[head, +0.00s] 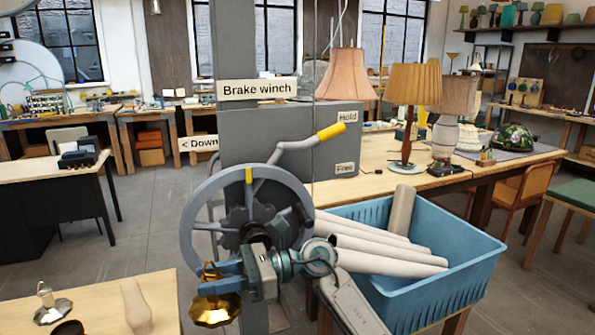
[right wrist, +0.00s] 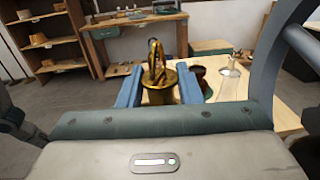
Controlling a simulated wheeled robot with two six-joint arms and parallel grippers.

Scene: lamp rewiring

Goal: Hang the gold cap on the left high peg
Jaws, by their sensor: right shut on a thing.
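I cannot make out the left high peg in either view. My left gripper is not in view.
The grey brake winch wheel (head: 246,179) with its crank handle stands close beside my right gripper. A blue crate (head: 450,285) with pale rolls is at right. A wooden table (head: 165,290) with a pale vase-shaped piece (head: 136,308) is at bottom left. Open floor lies behind.

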